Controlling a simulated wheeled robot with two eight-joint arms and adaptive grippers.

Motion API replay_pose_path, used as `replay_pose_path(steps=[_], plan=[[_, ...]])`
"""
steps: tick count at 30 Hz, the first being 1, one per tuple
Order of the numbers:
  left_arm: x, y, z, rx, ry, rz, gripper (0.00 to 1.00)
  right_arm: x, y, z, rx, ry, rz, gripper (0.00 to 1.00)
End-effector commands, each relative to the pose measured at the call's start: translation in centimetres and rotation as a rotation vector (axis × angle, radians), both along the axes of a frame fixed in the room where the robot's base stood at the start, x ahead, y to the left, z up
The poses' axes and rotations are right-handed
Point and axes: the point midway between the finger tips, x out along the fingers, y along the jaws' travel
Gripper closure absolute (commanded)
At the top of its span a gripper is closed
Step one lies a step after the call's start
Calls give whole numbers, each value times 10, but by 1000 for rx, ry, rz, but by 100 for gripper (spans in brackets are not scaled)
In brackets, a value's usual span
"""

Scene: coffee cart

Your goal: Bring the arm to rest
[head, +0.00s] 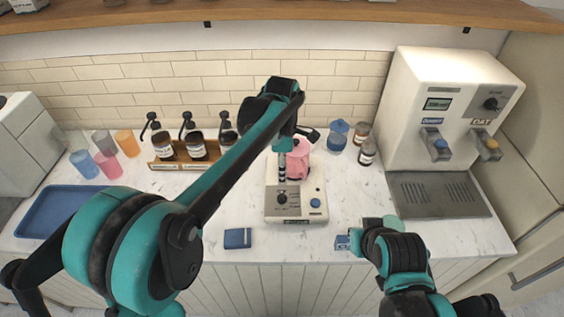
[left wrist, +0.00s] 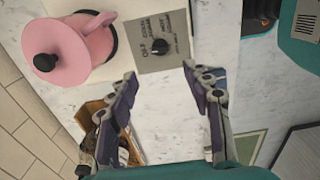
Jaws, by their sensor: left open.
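My left arm reaches in from the left over the counter in the head view. Its gripper (head: 294,134) is above the white machine (head: 298,214), largely hidden by the wrist. In the left wrist view the two fingers (left wrist: 159,74) are spread, with nothing between them. The pink pitcher (head: 299,160) stands at the machine, partly covered by my arm; the left wrist view shows the pitcher (left wrist: 82,46) to the left of the fingers, apart from them. My right arm is folded low at the right; its gripper (head: 370,234) is turned so that its fingers cannot be made out.
A wooden rack (head: 178,164) of pump bottles, coloured cups (head: 107,165) and a blue tray (head: 60,208) are on the left. Jars (head: 367,152) and a large dispenser (head: 440,110) stand right. A small blue item (head: 237,238) lies near the front edge. A shelf (head: 280,14) runs above.

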Motion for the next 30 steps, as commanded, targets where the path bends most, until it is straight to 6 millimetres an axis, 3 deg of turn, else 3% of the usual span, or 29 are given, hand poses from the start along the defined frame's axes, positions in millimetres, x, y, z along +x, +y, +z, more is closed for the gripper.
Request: replay_pose_path(steps=[7,11,20,24,30], plan=[[-1,2,1,-2,-4,-12,50,0,0,0,0,0,0,100],[-13,20,6,-11,-45,-112,50,0,0,-4,0,0,0,100],[-87,101,11,48,-281,-694,50,0,0,-21,0,0,0,100],[-127,133,-4,155,-384,-983,50,0,0,-29,0,0,0,100],[-172,165,-36,349,-468,-1328,50,0,0,-37,0,0,0,100]])
